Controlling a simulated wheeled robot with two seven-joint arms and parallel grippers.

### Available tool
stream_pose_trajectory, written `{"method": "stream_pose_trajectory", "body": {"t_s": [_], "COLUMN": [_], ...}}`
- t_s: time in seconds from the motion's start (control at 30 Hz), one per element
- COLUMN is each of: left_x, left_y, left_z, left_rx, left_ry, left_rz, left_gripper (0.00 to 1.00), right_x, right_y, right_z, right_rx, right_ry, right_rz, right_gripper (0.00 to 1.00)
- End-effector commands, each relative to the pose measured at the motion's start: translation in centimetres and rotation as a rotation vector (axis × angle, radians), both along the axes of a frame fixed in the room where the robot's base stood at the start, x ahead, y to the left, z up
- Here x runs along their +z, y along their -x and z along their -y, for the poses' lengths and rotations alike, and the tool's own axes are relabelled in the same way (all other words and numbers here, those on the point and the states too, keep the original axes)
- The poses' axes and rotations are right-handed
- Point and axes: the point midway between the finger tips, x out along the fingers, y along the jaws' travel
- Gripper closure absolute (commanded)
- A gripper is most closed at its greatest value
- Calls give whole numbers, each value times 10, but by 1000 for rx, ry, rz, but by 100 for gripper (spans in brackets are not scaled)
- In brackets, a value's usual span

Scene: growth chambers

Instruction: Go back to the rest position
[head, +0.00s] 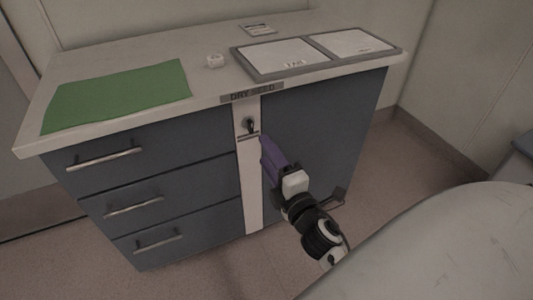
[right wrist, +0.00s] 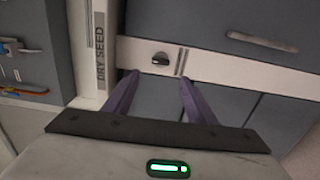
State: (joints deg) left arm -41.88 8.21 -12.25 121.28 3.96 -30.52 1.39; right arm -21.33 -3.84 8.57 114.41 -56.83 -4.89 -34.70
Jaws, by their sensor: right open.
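My right gripper (head: 266,145) is in front of the grey cabinet, just below a small dark lock or knob (head: 250,125) on the white centre strip. Its two purple fingers show spread apart in the right wrist view (right wrist: 160,80), with nothing between them. The knob (right wrist: 161,59) lies beyond the fingertips there, and I see a gap between it and the fingers. My left gripper is not in view.
The cabinet (head: 315,130) has a "DRY SEED" label (head: 252,92), drawers at left and a light top. Floor (head: 405,165) shows at right.

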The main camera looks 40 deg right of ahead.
Motion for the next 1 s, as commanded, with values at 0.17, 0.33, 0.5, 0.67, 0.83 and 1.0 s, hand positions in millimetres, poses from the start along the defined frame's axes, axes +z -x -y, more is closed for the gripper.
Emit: {"method": "stream_pose_trajectory", "body": {"t_s": [0.17,0.33,0.5,0.67,0.83,1.0], "left_x": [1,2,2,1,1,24], "left_y": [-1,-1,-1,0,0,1], "left_z": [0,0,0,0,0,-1], "left_rx": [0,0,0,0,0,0], "left_ry": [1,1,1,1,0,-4], "left_rz": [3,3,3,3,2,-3], "left_gripper": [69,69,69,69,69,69], "right_x": [0,-2,-30,-96,-153,-154], "right_y": [0,0,17,63,129,179], "right_z": [0,-1,-18,-69,-136,-181], "right_rx": [0,1,14,-7,-109,-223], "right_ry": [0,-12,-271,-828,-1333,-1613], "right_rz": [0,-2,-44,-203,-436,-607], "right_gripper": [49,49,49,49,49,49]}}
